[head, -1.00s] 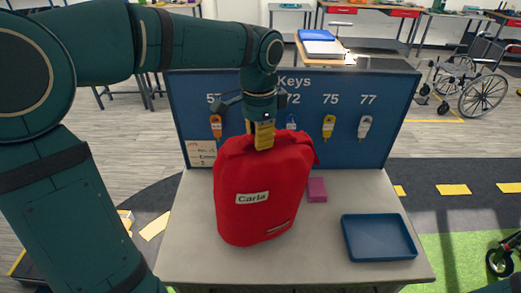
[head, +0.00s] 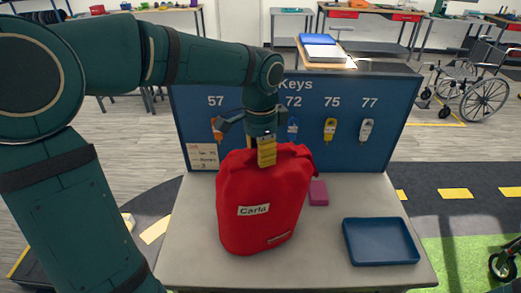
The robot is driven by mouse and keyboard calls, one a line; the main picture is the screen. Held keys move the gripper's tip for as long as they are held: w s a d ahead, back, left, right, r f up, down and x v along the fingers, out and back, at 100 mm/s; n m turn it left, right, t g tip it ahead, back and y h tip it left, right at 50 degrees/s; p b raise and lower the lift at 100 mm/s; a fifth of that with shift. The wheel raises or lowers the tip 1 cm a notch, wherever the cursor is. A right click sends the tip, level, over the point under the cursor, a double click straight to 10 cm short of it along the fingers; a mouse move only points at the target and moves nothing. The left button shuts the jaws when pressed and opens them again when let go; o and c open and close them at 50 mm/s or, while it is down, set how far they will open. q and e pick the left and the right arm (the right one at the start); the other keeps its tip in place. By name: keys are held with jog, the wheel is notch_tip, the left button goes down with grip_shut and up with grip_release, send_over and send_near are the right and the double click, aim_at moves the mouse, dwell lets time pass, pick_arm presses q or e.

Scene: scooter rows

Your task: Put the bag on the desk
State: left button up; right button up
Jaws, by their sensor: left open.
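A red bag (head: 265,215) with a white label reading "Carla" stands upright on the grey desk (head: 330,235), left of its middle. My left gripper (head: 265,152) is open at the top of the bag, in front of the key board. Its yellow finger overlaps the bag's upper edge, and the other finger is mostly hidden. I cannot tell whether it touches the bag. My right gripper is not in view.
A blue tray (head: 381,242) lies at the desk's right front. A magenta box (head: 318,192) sits beside the bag. The blue key board (head: 345,100) with hanging keys stands along the desk's back edge. A wheelchair (head: 467,85) is at the far right.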

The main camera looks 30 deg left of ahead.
pick_arm(q)
notch_tip(320, 180, up, 12)
jog(key=p, duration=0.1)
jog(key=shift+r+p, duration=0.15)
jog(key=shift+p, duration=0.2)
dwell(0.5)
